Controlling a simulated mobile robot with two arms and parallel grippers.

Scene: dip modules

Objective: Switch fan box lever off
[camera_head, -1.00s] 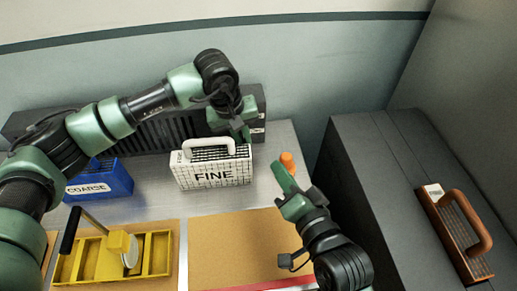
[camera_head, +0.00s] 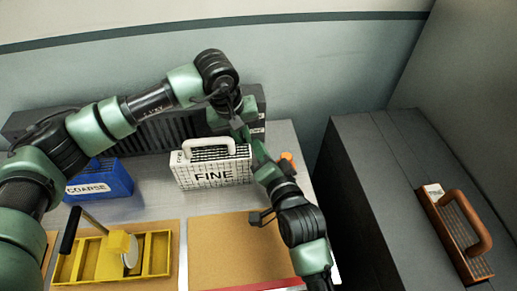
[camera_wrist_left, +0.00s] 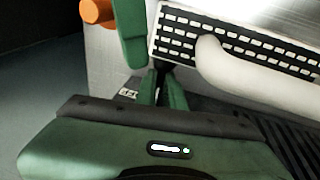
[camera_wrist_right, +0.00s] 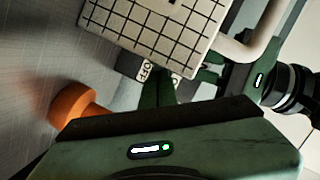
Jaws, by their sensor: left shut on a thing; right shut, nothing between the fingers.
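The fan box (camera_head: 165,135) is a long dark vented box along the wall, behind the white FINE basket (camera_head: 213,172). Its right end carries white labels, one reading OFF (camera_wrist_right: 147,72). My left gripper (camera_head: 240,126) is at this end, behind the basket's right side. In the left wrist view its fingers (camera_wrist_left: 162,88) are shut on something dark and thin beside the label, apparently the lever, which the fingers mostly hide. My right gripper (camera_head: 256,143) is shut and empty, close to the left gripper at the basket's right edge; its fingers (camera_wrist_right: 157,88) are near the labels.
An orange knob-like piece (camera_head: 288,157) stands close to my right gripper. A blue COARSE bin (camera_head: 100,182) and a yellow tray (camera_head: 158,253) are at left. The tan mat (camera_head: 230,250) is bare.

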